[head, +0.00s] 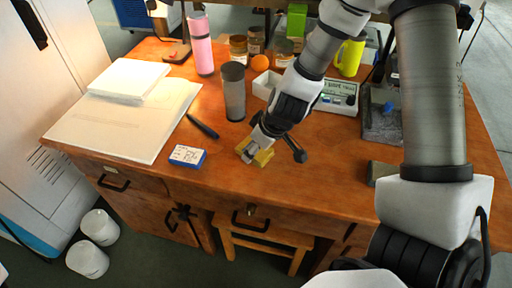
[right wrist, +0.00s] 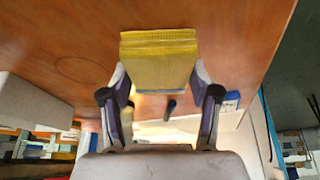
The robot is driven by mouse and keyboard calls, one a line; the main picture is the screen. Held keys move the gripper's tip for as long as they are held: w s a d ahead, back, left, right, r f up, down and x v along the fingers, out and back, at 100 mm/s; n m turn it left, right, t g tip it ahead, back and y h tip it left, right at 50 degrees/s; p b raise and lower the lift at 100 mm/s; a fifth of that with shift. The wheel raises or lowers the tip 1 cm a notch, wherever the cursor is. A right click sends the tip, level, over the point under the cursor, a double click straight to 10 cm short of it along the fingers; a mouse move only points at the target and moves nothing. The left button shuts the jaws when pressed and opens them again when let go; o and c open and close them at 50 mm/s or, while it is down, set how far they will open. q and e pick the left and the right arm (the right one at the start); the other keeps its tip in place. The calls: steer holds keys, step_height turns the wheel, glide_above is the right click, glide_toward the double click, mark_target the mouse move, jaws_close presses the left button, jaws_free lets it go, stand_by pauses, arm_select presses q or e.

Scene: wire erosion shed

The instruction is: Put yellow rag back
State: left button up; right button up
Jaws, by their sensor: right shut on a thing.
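The yellow rag (head: 262,158) is a small folded piece near the front edge of the wooden desk (head: 300,180). My right gripper (head: 252,150) is shut on it, with the arm reaching in from the right. In the right wrist view the ribbed yellow rag (right wrist: 160,50) sticks out beyond the two fingers of my right gripper (right wrist: 160,88). I cannot tell whether the rag touches the desk top. My left gripper is not in view.
A blue and white box (head: 188,156) and a dark pen-like object (head: 202,126) lie left of the gripper. A dark grey cup (head: 233,92), pink bottle (head: 201,45), white tray (head: 264,86), jars and yellow mug (head: 350,56) stand behind. The desk's front middle is mostly clear.

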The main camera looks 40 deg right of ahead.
steer(key=o, duration=1.2)
steer(key=shift+w+f, duration=0.15)
steer(key=p+v, duration=1.1)
steer(key=v, duration=0.1)
